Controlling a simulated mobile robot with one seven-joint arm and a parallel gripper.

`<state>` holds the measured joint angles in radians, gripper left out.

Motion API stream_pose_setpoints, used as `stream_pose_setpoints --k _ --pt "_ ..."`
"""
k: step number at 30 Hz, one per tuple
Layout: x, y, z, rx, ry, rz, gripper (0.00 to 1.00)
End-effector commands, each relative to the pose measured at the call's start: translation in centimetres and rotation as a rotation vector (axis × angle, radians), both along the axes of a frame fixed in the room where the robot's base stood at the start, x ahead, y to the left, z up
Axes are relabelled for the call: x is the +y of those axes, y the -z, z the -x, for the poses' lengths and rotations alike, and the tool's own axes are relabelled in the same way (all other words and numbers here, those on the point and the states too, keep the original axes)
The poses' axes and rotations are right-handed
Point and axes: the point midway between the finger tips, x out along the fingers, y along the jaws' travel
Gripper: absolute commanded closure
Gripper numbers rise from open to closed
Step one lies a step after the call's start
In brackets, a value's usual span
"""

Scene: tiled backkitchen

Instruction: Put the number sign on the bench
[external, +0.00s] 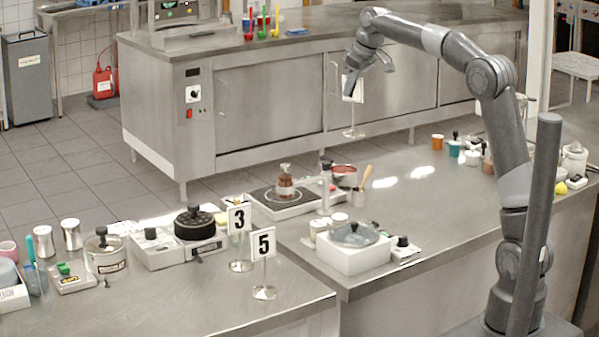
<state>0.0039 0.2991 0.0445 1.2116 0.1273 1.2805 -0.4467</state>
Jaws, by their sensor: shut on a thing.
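My gripper (352,85) is at the upper middle of the external view, at the end of my raised arm. It is shut on a number sign (357,98), a white plate on a thin stem with a round base. The sign hangs upright in the air, in front of the far steel cabinet; its number is hidden or too small to read. Two similar signs stand on the near steel bench (190,315): a sign with a 3 (239,217) and a sign with a 5 (263,244).
Small jars (437,142) stand at the right. The far counter (350,30) holds coloured utensils. The bench's front left is clear.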

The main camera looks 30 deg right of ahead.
Motion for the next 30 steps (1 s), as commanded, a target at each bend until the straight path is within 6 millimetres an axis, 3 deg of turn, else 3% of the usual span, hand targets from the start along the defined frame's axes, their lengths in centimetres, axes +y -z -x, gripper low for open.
stream_pose_setpoints --k 1,6,12,20,30 --pt "-3.1 -0.1 0.4 -0.002 0.058 -0.001 1.00" --pt "-11.4 0.0 2.0 -0.005 0.223 -0.010 1.00" --pt "-17.9 0.0 4.1 -0.008 0.359 -0.017 1.00" --pt "-22.8 0.1 6.3 -0.013 0.465 -0.025 1.00" --pt "-22.7 5.9 6.4 -0.009 0.464 -0.026 1.00"
